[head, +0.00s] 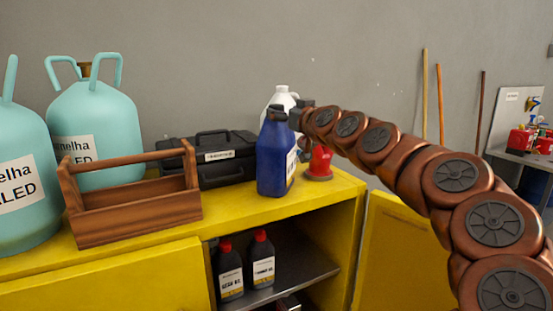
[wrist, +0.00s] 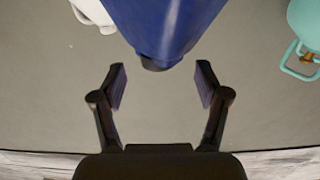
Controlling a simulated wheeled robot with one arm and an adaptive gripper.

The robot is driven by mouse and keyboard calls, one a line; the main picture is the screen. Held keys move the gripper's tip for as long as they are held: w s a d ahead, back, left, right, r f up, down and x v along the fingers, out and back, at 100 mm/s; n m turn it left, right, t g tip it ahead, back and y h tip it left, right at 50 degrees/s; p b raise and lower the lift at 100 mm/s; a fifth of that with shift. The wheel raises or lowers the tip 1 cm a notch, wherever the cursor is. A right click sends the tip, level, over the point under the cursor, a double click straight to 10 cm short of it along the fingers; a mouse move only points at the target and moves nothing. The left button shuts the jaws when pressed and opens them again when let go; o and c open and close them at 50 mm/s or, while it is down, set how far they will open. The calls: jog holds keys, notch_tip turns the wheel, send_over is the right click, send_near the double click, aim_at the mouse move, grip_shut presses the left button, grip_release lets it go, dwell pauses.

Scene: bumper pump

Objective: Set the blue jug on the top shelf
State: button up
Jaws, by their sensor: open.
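The blue jug (head: 275,158) stands upright on the yellow top of the cabinet (head: 330,189), near its right end. In the wrist view the jug (wrist: 168,22) comes in from the top edge, with its dark cap near the fingertips. My gripper (head: 301,115) is at the upper right of the jug in the head view, partly hidden. In the wrist view my gripper (wrist: 160,72) is open, with clear space between each finger and the jug. Below the top, a grey shelf (head: 310,268) inside the cabinet holds two dark bottles (head: 230,270) with red caps.
A white jug (head: 283,94) stands behind the blue jug, and a red object (head: 319,163) is at its right. A black case (head: 226,158), wooden tool carrier (head: 138,211) and teal tanks (head: 105,128) fill the left. The cabinet's right door (head: 398,255) is open.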

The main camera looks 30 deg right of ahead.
aim_at(280, 107)
jog(key=w, duration=0.1)
jog(key=w+p, duration=0.1)
jog(key=w+r+p, duration=0.1)
jog(key=shift+w+d, duration=0.25)
jog(key=shift+w, duration=0.05)
jog(key=shift+w+d+f+p, duration=0.1)
jog(key=shift+w+p, duration=0.15)
jog(key=shift+w, duration=0.2)
jog(key=shift+w+d+f+p, duration=0.1)
jog(key=shift+w+p, duration=0.1)
jog(key=shift+w, duration=0.2)
jog(key=shift+a, duration=0.1)
grip_shut()
